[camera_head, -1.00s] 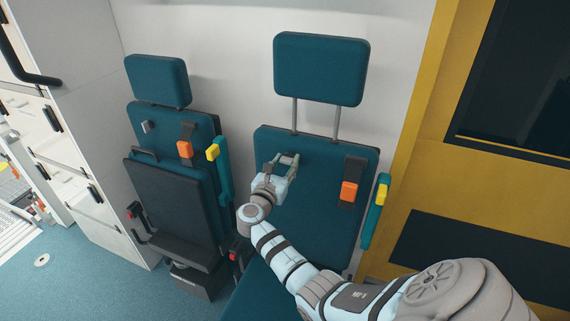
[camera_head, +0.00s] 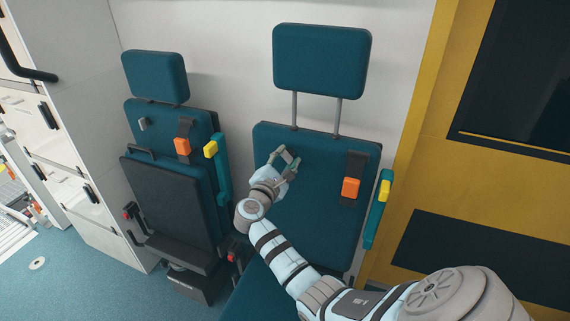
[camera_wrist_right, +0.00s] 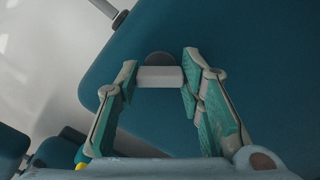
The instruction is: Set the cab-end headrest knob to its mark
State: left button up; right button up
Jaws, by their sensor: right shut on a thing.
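The nearer teal seat (camera_head: 318,205) on the right has a raised headrest (camera_head: 321,62) on two posts. A small grey knob bar (camera_wrist_right: 160,77) shows in the wrist view on the upper backrest, with a dark round disc (camera_wrist_right: 159,57) at it. My right gripper (camera_head: 285,158) is at the backrest's upper left, its fingers (camera_wrist_right: 159,80) shut on the bar's two ends. In the head view the fingers largely hide the knob. I cannot make out a mark. A similar grey knob (camera_head: 144,124) shows on the left seat. My left gripper is not in view.
The left seat (camera_head: 165,200) stands beside this one. An orange buckle (camera_head: 350,187) and a yellow-tipped armrest (camera_head: 378,215) lie right of my gripper. A yellow wall panel (camera_head: 480,185) closes the right side. White cabinets (camera_head: 95,130) stand at the left.

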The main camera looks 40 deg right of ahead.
jog(key=m+b, duration=0.3)
jog(key=m, duration=0.3)
jog(key=shift+f+b, duration=0.15)
jog(key=shift+b, duration=0.15)
jog(key=shift+m+b, duration=0.65)
jog(key=shift+m, duration=0.55)
jog(key=o, duration=1.2)
jog(key=shift+c, duration=0.2)
jog(key=shift+a, duration=0.15)
jog(key=v, duration=0.7)
